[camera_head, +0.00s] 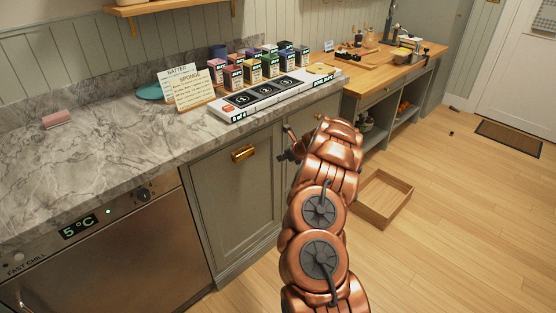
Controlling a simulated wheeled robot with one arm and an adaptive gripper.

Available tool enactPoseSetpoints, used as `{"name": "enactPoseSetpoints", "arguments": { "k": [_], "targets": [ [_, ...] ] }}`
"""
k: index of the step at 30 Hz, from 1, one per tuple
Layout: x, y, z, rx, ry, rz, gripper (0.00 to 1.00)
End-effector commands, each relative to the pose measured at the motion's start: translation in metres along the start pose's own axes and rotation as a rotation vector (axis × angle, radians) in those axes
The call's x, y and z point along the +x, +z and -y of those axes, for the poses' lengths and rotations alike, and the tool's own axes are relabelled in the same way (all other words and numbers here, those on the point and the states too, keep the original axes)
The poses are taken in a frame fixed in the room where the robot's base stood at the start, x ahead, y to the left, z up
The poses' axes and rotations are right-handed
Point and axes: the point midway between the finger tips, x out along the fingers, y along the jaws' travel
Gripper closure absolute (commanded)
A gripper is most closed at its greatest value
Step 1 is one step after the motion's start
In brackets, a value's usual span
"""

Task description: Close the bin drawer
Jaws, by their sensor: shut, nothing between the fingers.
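A tall grey-green cabinet front (232,195) with a brass cup pull (243,153) stands under the marble counter. It looks flush with the cabinet, and no gap shows along its visible edges. A shallow open wooden box (397,216) sits low at the right, just beyond my copper arm. It looks empty; my arm hides its left side, so I cannot tell whether it joins the cabinet as a drawer. My gripper (288,145) is shut and empty, to the right of the brass pull, in front of the cabinet near the counter edge. My arm partly hides the cabinet to the right.
A steel chiller (115,255) stands at the left. The marble counter (110,150) holds a sponge, a sign, small cartons and a white panel (272,97). A wooden-topped bench (375,75) with open shelves stands beyond. The wooden floor (465,240) at the right is mostly clear.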

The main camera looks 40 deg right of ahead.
Motion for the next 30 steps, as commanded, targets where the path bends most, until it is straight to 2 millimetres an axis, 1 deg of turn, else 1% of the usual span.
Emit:
{"name": "enactPoseSetpoints", "arguments": {
  "k": [3,12,18,25,28,29,30],
  "targets": [
    [-0.014,0.002,0.001,-0.001,-0.001,0.004,1.0],
    [-0.042,0.001,0.0,-0.001,0.0,0.001,1.0],
    [-0.05,0.002,0.0,-0.001,-0.001,0.002,1.0],
    [-0.051,0.002,-0.001,-0.003,0.0,0.001,1.0],
    [-0.052,0.009,-0.011,-0.033,0.018,0.003,1.0],
    [-0.053,0.014,-0.017,-0.05,0.029,0.004,1.0],
    [-0.054,0.021,-0.029,-0.082,0.048,0.005,1.0]
  ]
}}
